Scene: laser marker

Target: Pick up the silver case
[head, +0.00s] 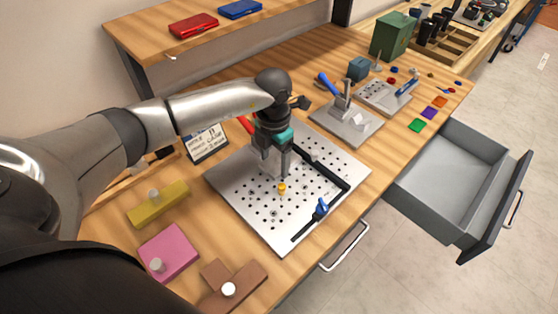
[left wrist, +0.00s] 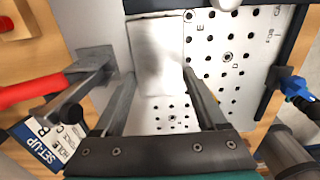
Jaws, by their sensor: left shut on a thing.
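The silver case (left wrist: 155,50) is a pale, smooth block between the two fingers of my left gripper (left wrist: 156,88) in the left wrist view. My left gripper is shut on it. In the head view my left gripper (head: 273,170) points down over the back left part of the perforated metal plate (head: 325,215), and the case is mostly hidden behind the fingers. I cannot tell whether the case touches the plate. My right gripper is not in view.
A red-handled clamp (left wrist: 35,95) and a set-up card (head: 206,143) stand beside the plate's left edge. A yellow peg (head: 282,188), a black angled fence (head: 325,170) and a blue-handled clamp (head: 320,210) are on the plate. An open grey drawer (head: 445,175) juts out at the right.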

